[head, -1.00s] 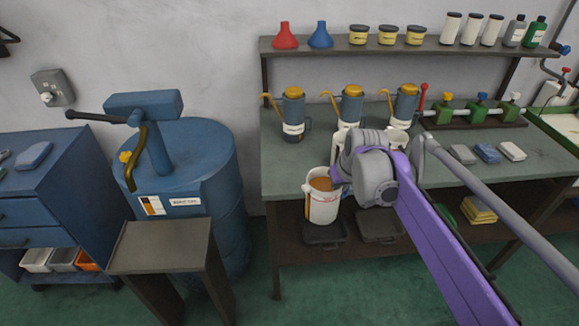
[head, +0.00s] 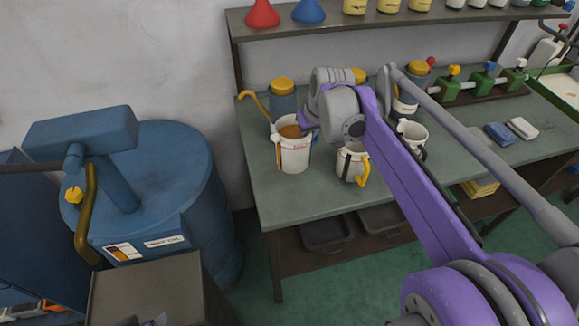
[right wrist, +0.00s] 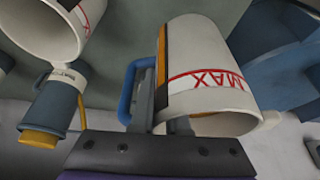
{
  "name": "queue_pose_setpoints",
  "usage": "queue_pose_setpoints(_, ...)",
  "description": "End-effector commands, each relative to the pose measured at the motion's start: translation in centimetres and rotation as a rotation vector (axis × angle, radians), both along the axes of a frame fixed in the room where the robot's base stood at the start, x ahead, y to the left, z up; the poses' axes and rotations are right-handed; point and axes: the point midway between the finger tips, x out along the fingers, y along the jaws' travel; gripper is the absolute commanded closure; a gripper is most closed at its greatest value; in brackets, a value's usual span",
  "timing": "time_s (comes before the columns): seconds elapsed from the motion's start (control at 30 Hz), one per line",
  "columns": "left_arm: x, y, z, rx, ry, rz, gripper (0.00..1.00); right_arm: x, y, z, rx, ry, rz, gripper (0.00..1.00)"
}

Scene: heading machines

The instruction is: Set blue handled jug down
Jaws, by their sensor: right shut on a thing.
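The blue handled jug (head: 294,157) is white with a red MAX mark and brown liquid inside. It is upright over the left part of the bench top (head: 275,195); I cannot tell whether its base touches. My right gripper (head: 306,122) is at its right side. In the right wrist view the jug (right wrist: 205,60) fills the middle and its blue handle (right wrist: 127,95) is at the jaws (right wrist: 150,112), which are shut on it.
A white jug with a yellow handle (head: 350,163) stands right of the held jug, and a black handled one (head: 413,133) stands further right. A blue can with a yellow cap (head: 283,92) is behind. A blue drum (head: 165,170) stands left of the bench.

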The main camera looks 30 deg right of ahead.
Motion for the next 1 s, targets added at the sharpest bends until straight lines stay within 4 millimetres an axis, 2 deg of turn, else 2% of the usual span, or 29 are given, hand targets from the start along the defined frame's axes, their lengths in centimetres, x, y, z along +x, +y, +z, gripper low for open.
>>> queue_pose_setpoints(0.1,-0.1,0.0,-0.3,0.000,0.002,0.000,0.43,0.0,0.0,-2.4,0.000,0.000,0.000,1.00)
queue_pose_setpoints(0.2,-0.1,0.0,-0.4,0.000,0.003,0.000,0.43,0.0,0.0,-4.0,0.000,0.000,0.000,1.00)
queue_pose_setpoints(0.37,-0.2,0.0,-0.5,0.000,0.003,0.000,0.43,0.0,0.0,-5.4,0.000,0.000,0.000,1.00)
queue_pose_setpoints(0.6,-0.3,0.0,-0.8,0.000,0.005,0.000,0.43,0.0,0.0,-8.8,0.000,0.000,0.000,1.00)
queue_pose_setpoints(1.0,-0.3,0.0,-1.0,0.000,0.006,0.000,0.43,0.0,0.0,-9.4,0.000,0.000,0.000,1.00)
